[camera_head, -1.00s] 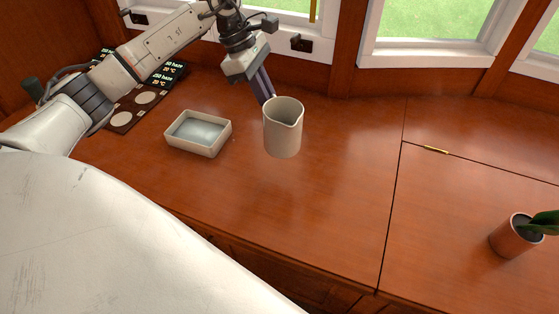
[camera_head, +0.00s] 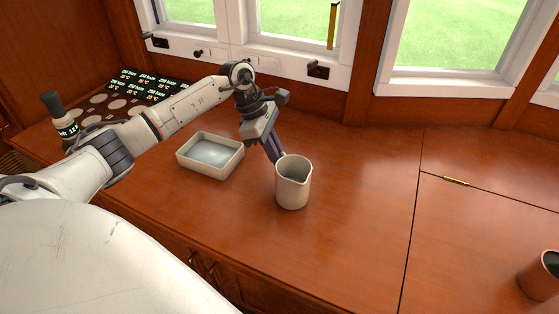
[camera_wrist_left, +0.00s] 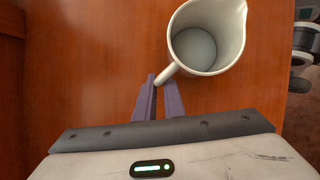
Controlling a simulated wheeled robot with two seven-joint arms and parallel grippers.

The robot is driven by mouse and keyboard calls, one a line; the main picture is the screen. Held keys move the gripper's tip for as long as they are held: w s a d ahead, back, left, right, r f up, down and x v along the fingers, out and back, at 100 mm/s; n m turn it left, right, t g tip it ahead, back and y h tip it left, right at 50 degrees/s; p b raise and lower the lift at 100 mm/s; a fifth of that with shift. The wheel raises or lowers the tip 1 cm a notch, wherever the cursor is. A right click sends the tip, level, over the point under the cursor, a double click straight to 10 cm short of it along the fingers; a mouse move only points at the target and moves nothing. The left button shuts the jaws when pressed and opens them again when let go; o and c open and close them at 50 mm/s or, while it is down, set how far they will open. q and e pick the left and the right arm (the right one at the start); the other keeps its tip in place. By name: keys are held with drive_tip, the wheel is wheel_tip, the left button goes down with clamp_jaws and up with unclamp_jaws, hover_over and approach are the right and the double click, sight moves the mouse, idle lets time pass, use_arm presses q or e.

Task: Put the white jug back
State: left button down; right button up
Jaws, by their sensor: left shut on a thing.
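The white jug (camera_head: 292,186) is upright over the wooden counter, to the right of a shallow pale tray. My left gripper (camera_head: 277,158) reaches it from behind and is shut on its handle. In the left wrist view the jug (camera_wrist_left: 231,62) is at the top, its spout pointing to the upper right. A grey round surface shows inside, liquid or bare bottom. There the left gripper's fingers (camera_wrist_left: 160,84) close around the handle end. I cannot tell whether the jug's base touches the counter. My right gripper is out of view.
The shallow tray (camera_head: 183,159) stands left of the jug. A dark rack (camera_head: 88,123) with round pale spots and labels lies far left, with a dark-capped bottle (camera_head: 66,128). A potted plant (camera_head: 538,277) is at the right edge.

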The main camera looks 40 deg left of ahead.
use_arm(q)
drive_tip(key=shift+r, duration=0.15)
drive_tip(key=c, duration=1.8)
unclamp_jaws()
drive_tip(key=shift+c, duration=0.2)
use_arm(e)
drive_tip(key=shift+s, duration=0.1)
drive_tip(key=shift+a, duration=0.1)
use_arm(q)
drive_tip(key=shift+r, duration=0.1)
drive_tip(key=p+v, duration=0.3)
drive_tip(key=v, duration=0.9)
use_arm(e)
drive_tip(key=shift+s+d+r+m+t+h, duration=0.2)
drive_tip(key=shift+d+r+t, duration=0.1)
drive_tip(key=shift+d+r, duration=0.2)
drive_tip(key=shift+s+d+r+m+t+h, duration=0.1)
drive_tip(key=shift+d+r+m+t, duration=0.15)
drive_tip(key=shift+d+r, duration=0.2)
